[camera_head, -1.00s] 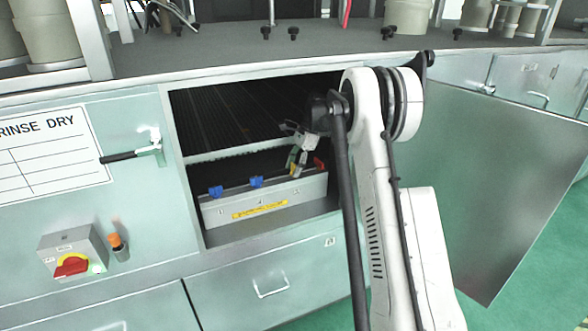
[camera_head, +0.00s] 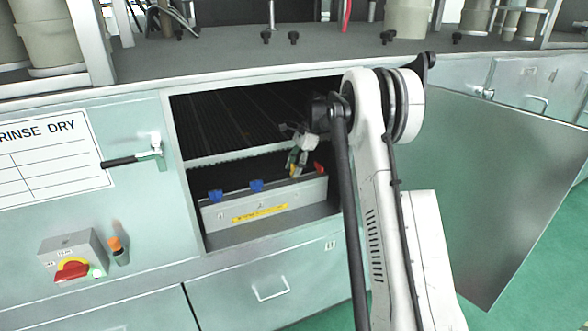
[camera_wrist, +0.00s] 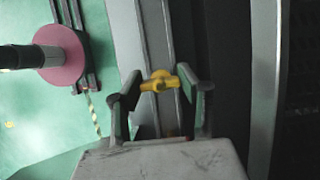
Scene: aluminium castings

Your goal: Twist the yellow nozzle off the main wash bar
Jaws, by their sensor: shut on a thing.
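The main wash bar appears as a grey bar (camera_head: 290,196) with a yellow label, low in the open cabinet. My gripper (camera_head: 294,162) reaches into the cabinet and is at the bar's right part. In the wrist view the yellow nozzle (camera_wrist: 160,83) is between the two fingers of my gripper (camera_wrist: 164,90), which is shut on it. The nozzle has a rounded head with side wings and sits against the grey bar. The fine contact at the finger pads is hard to make out.
Two blue nozzles (camera_head: 257,185) stand on the bar to the left, and a red one (camera_head: 320,169) is close on the right. The cabinet opening's left edge (camera_head: 186,190) and dark ribbed interior (camera_head: 240,118) surround the arm. The door (camera_head: 490,190) hangs open at right.

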